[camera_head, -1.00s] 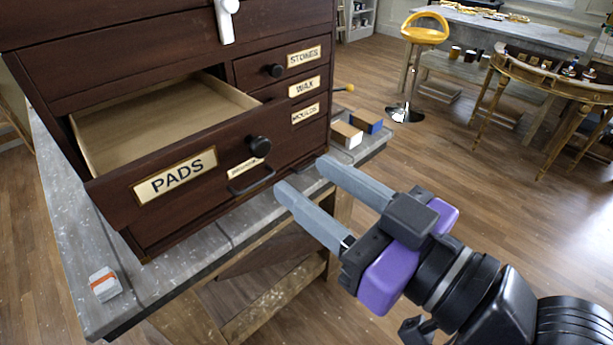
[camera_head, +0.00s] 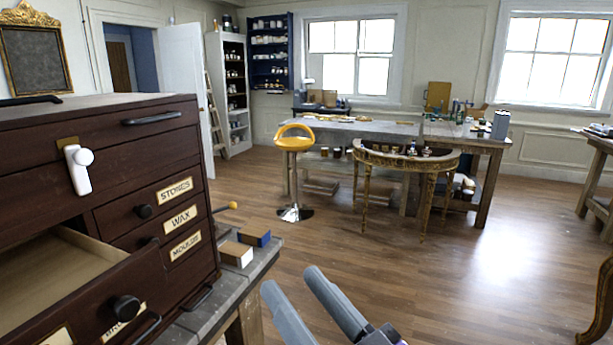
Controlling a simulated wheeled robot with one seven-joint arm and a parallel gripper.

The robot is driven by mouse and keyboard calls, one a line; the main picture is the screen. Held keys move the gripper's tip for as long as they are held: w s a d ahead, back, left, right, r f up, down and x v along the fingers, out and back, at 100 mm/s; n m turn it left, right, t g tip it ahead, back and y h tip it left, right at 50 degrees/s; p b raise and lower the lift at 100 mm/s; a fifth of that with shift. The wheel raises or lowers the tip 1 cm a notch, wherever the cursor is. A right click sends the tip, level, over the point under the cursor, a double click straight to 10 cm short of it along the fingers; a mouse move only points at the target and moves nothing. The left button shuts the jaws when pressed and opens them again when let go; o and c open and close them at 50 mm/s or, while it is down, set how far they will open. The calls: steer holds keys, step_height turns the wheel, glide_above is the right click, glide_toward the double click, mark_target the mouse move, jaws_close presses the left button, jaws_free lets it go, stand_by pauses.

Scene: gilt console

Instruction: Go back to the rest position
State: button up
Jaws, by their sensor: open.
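My gripper (camera_head: 300,300) shows at the bottom middle of the head view, with its two grey fingers apart and nothing between them. It is in the air to the right of the workbench (camera_head: 213,312) and apart from the cabinet. The dark wooden cabinet (camera_head: 130,170) stands on the bench at the left. Its lower drawer (camera_head: 125,290) is pulled open, and the part of its inside in view is bare. The rest of my arm is mostly below the picture.
A yellow stool (camera_head: 294,145), a gilt console (camera_head: 400,162) and a long table (camera_head: 350,128) stand farther back.

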steer(key=s+d+f+m+t+h, duration=0.1)
steer(key=s+d+f+m+h, duration=0.3)
steer(key=d+f, duration=0.3)
steer(key=s+d+f+m+t+h, duration=0.1)
steer(key=s+d+f+t+h, duration=0.1)
steer(key=s+d+f+h, duration=0.4)
steer(key=s+d+f+g+h, duration=0.1)
steer(key=s+d+f, duration=0.3)
steer(key=s, duration=0.6)
steer(key=s+d+f+g+h, duration=0.1)
steer(key=s+d+f+g, duration=0.2)
steer(key=s+f, duration=0.6)
steer(key=shift+s+d+f+g+h, duration=0.2)
steer(key=shift+s+d+g+h, duration=0.2)
steer(key=shift+g, duration=0.2)
